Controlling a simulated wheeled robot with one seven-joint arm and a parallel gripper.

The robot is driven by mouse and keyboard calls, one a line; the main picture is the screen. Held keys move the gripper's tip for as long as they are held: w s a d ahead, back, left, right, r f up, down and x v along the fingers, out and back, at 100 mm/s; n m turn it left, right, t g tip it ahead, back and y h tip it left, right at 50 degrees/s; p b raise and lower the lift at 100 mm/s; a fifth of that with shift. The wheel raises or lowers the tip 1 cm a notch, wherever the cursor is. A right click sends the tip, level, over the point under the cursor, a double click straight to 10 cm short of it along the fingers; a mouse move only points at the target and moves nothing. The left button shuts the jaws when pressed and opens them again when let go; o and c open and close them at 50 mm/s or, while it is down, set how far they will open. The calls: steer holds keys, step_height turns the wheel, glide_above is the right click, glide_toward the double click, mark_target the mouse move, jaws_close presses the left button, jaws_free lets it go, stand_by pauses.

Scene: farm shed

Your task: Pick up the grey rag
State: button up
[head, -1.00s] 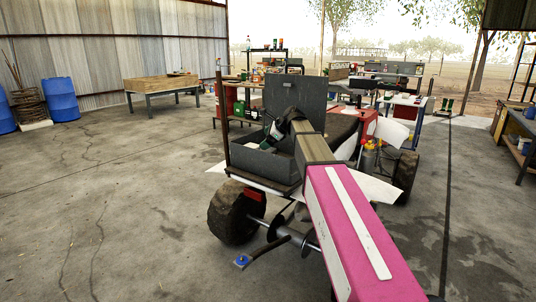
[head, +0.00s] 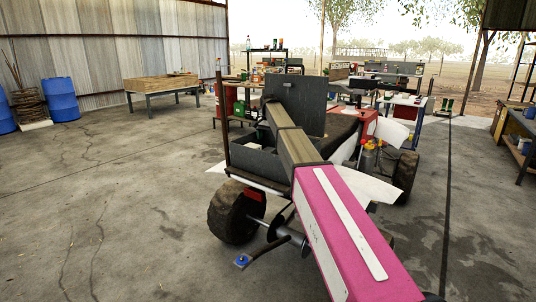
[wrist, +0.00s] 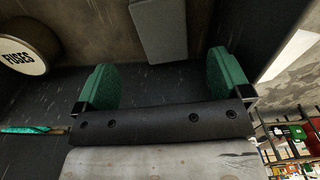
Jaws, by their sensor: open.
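A flat, light grey oblong (wrist: 160,30), which looks like the folded grey rag, lies on the dark floor of an open grey box. It shows at the top of the wrist view, beyond my fingertips and roughly in line with the gap between them. My gripper (wrist: 160,75), with two green finger pads, is open with nothing between the pads. In the head view the grey box (head: 250,163) with its raised lid sits on the back of a small tractor. My arm covers part of the box there, and the gripper and the rag are hidden.
A round tin marked FUSES (wrist: 25,45) stands left of my gripper. A teal-handled tool (wrist: 35,129) lies at the lower left. The box wall (wrist: 262,40) rises close on the right.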

mark_target(268, 150)
steer(key=shift+a+f, duration=0.15)
steer(key=shift+f, duration=3.4)
steer(key=c, duration=1)
